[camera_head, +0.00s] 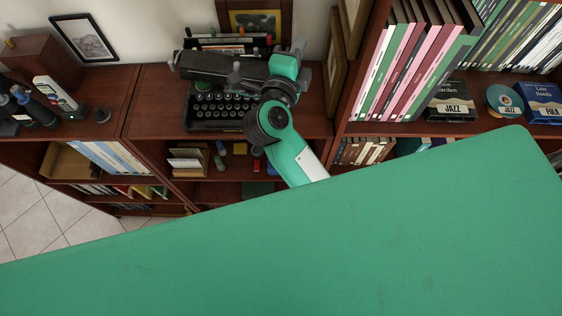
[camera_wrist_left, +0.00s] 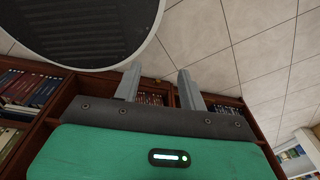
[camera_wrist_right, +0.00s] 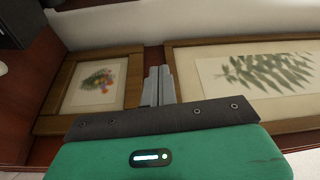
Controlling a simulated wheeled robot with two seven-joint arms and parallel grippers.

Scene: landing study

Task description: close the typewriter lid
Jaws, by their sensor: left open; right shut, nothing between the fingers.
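The typewriter (camera_head: 222,112) stands on the wooden shelf top at centre-left of the head view, its round keys uncovered. A dark slab (camera_head: 218,67), which looks like its lid or upper part, lies behind and above the keys. My right gripper (camera_head: 298,48) is at the right end of that slab; whether it touches is hidden. In the right wrist view the right gripper (camera_wrist_right: 160,72) is shut and empty, with picture frames beyond it. My left gripper (camera_wrist_left: 158,82) is open and empty in the left wrist view, away from the typewriter; the head view does not show it.
Picture frames (camera_head: 335,62) lean close to the right of my right gripper, also seen in the right wrist view (camera_wrist_right: 98,84). A bookcase with upright records (camera_head: 410,75) stands to the right. A wooden box (camera_head: 40,60) and bottles are at the left.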

